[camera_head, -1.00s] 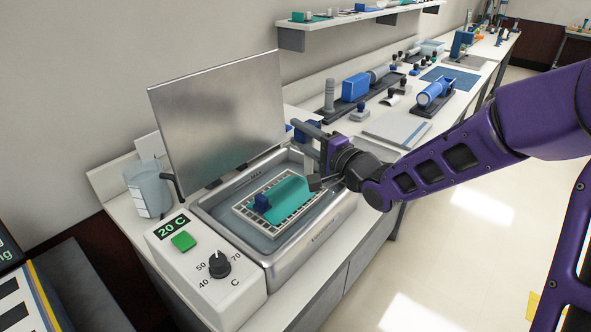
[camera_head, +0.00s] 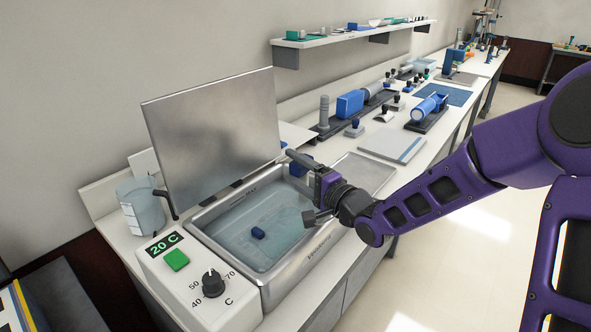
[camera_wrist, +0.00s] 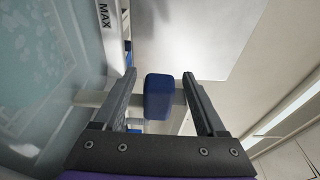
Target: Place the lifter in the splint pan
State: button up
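The splint pan (camera_head: 312,252) is the metal water bath with its lid raised. The lifter shows mainly by its blue handles. The other handle (camera_head: 299,169) is at the back right rim, behind my gripper (camera_head: 316,190). The lifter's tray is not clear through the water; only a faint pale shape shows. In the wrist view a blue handle (camera_wrist: 158,96) sits between the fingers of my gripper (camera_wrist: 160,80), with a visible gap on both sides. My gripper looks open around it.
The raised lid (camera_head: 215,135) stands behind the pan. A control box with a knob (camera_head: 213,284) is in front, and a clear jug (camera_head: 142,207) stands at left. A flat grey-white board (camera_head: 393,146) and several tools lie farther along the counter.

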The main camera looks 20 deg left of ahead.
jog(key=shift+d+r, duration=0.1)
jog(key=shift+r, duration=0.05)
jog(key=p+v, duration=0.2)
jog(key=v, duration=0.9)
jog(key=shift+s+d, duration=0.25)
jog(key=shift+s, duration=0.05)
jog(key=shift+w, duration=0.1)
